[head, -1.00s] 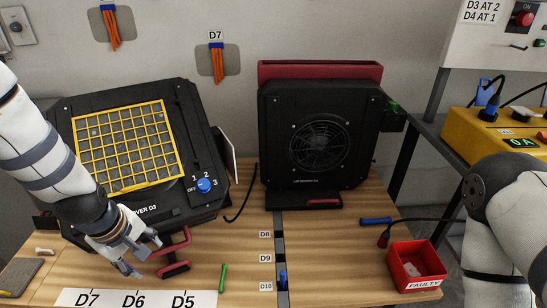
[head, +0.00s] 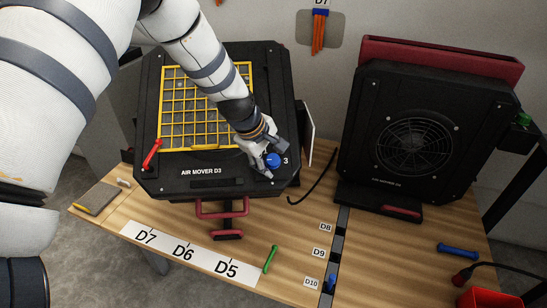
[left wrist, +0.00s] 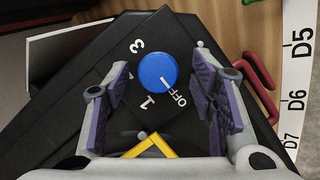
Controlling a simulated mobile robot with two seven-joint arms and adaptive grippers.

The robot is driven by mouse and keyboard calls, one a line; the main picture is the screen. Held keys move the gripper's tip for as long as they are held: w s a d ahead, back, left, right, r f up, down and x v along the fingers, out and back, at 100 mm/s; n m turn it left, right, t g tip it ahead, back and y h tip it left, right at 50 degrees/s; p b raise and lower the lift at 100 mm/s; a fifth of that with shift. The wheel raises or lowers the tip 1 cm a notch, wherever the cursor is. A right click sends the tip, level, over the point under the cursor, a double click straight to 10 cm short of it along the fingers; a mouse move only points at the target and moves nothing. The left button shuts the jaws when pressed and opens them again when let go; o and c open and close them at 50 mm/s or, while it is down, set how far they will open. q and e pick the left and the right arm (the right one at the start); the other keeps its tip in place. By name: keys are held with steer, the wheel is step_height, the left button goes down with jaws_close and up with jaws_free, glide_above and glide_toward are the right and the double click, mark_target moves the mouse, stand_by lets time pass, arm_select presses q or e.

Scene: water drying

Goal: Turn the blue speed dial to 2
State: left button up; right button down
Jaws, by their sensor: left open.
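The blue speed dial (head: 273,160) is on the lower right of the black air mover D3 (head: 222,170). In the left wrist view the dial (left wrist: 157,71) shows a white pointer mark towards OFF. The printed 1, 3 and OFF show around it; the 2 is not clearly readable. My left gripper (head: 269,158) is open at the dial. In the left wrist view its two fingers (left wrist: 166,88) stand on either side of the dial, with visible gaps. My right gripper is not in view.
A second black air mover (head: 415,140) stands to the right. A red handle (head: 222,208) sticks out below D3's front. A green tool (head: 270,259), a blue tool (head: 458,250) and a red bin (head: 488,299) are on the wooden table. A yellow grille (head: 172,110) covers D3's top.

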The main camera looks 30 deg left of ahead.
arm_select(q)
steer(key=shift+r, duration=0.1)
steer(key=c, duration=1.1)
steer(key=shift+c, duration=0.2)
